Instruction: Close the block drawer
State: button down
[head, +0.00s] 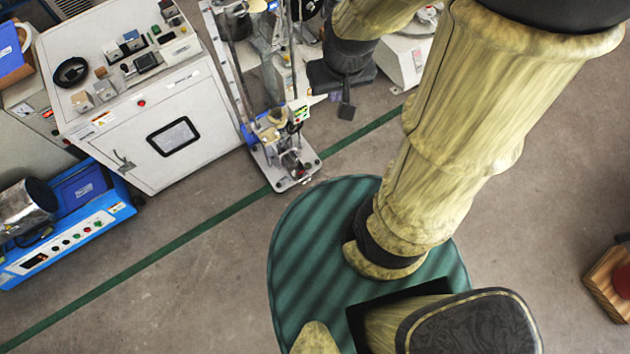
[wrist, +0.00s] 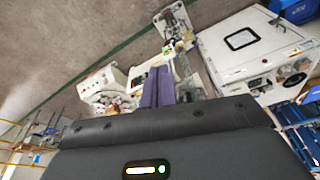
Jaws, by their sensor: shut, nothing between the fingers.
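I cannot make out a block drawer in either view. A wooden block-like box (head: 606,284) with a dark red round part on it is cut off by the right edge of the head view; I cannot tell if it holds a drawer. My gripper (head: 346,112) is at the top middle of the head view, far to the left of this box and over the machines. In the wrist view its purple fingers (wrist: 158,88) are together with nothing between them.
A white cabinet machine (head: 140,100) with a small window stands at upper left. A blue machine (head: 70,225) is below it. A small test stand (head: 285,165) is on the floor near the green line. The grey floor (head: 545,200) at right is clear up to the wooden box.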

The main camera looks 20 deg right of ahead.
jog(key=w+d+f+m+t+y+b, duration=0.1)
jog(key=w+f+m+b, duration=0.3)
jog(key=f+b, duration=1.5)
jog(key=w+d+f+m+t+y+b, duration=0.1)
jog(key=f+b, duration=1.9)
jog(key=f, duration=2.3)
jog(key=w+d+f+m+t+y+b, duration=0.2)
jog(key=w+d+f+m+b, duration=0.3)
jog(key=f+b, duration=1.4)
notch_tip(320, 180, down, 12)
jog(key=shift+w+m+t+b, duration=0.3)
jog(key=shift+w+m+b, duration=0.05)
jog(key=shift+w+m, duration=0.7)
jog(key=shift+w, duration=0.1)
jog(key=w+a+r+b+x, duration=0.1)
jog(key=b+x, duration=0.7)
jog(key=x, duration=0.5)
jog(key=shift+r, duration=0.2)
jog(key=shift+w, duration=0.15)
